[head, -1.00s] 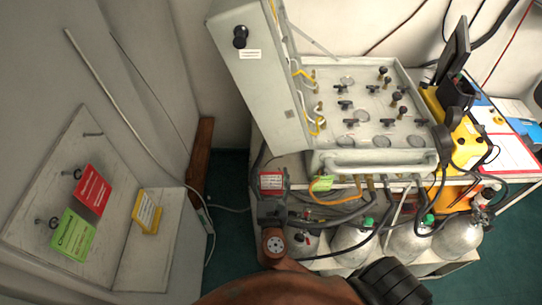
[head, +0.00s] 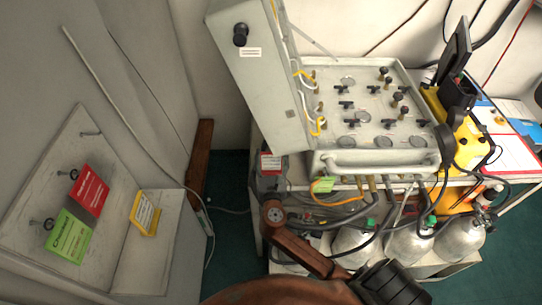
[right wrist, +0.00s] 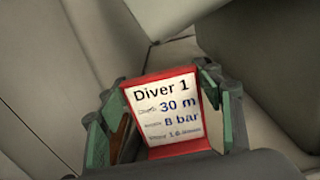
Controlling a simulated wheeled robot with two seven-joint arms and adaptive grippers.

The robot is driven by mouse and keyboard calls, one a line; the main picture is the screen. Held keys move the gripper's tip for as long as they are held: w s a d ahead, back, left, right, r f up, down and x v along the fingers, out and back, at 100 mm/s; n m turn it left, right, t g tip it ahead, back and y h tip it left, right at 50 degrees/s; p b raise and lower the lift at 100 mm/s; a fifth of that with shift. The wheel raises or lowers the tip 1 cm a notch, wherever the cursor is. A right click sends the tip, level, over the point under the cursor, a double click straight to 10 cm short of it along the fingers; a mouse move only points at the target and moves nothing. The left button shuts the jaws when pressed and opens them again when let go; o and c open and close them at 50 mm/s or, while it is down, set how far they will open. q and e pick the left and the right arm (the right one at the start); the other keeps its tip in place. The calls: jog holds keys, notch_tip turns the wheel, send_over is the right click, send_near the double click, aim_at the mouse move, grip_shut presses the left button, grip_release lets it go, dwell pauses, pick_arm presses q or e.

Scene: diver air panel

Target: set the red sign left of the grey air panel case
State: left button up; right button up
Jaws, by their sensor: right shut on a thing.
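The red sign (head: 271,162) has a white label, which reads "Diver 1", "30 m" and "8 bar" in the right wrist view (right wrist: 166,106). My right gripper (head: 270,178) is shut on it and holds it upright, with green-padded fingers on both sides in the right wrist view (right wrist: 168,118). In the head view the sign is at the left front corner of the grey air panel case (head: 365,158), below its raised lid (head: 262,95). I cannot tell whether the sign touches the table. My left gripper is not in view.
A red tag (head: 90,189) and a green tag (head: 69,236) hang on hooks at left, beside a yellow sign (head: 144,213). Hoses (head: 340,215) and gas cylinders (head: 410,245) crowd below the case. A yellow device (head: 462,140) stands to its right.

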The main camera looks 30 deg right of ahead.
jog(key=shift+f, duration=0.1)
jog(key=o, duration=1.7)
jog(key=shift+c, duration=0.2)
jog(key=shift+s+a, duration=0.15)
jog(key=v, duration=1.1)
jog(key=shift+s+a+p, duration=0.2)
jog(key=shift+s+p, duration=0.05)
jog(key=shift+p, duration=0.15)
